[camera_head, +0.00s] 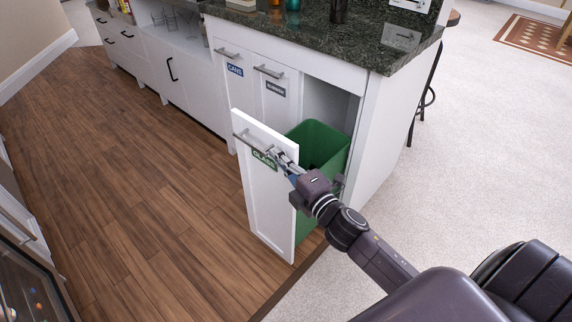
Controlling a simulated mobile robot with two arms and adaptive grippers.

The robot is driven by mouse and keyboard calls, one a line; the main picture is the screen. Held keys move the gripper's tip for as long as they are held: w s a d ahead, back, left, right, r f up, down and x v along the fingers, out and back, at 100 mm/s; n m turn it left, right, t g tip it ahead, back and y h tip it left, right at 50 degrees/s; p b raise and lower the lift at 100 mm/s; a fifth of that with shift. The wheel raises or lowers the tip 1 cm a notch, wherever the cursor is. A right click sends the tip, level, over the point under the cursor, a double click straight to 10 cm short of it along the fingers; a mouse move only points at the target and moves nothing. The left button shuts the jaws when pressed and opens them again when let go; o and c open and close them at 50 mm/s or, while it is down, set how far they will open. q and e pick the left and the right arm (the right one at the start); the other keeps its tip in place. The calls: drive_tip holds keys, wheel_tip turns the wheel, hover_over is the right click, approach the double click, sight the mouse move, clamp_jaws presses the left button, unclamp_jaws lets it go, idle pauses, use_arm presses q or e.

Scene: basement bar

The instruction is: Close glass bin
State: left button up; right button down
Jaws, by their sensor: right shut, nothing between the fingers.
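The glass bin is a pull-out with a white front (265,205) that carries a green "GLASS" label (264,160) and a metal bar handle (250,143). It stands pulled out from the cabinet. My right gripper (281,160) is shut and empty, at the upper right part of the front, close to the label and the handle's right end. I cannot tell whether it touches the front. My left gripper is not in view.
Two shut fronts, labelled "CANS" (235,69) and another label (275,89), are left of the opening. A dark granite counter (330,38) with bottles lies above. Wooden floor (150,180) at left is clear. A stool (428,95) stands beyond the cabinet's right side.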

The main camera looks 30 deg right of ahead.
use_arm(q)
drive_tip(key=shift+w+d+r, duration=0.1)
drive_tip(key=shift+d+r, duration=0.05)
use_arm(e)
drive_tip(key=shift+w, duration=0.35)
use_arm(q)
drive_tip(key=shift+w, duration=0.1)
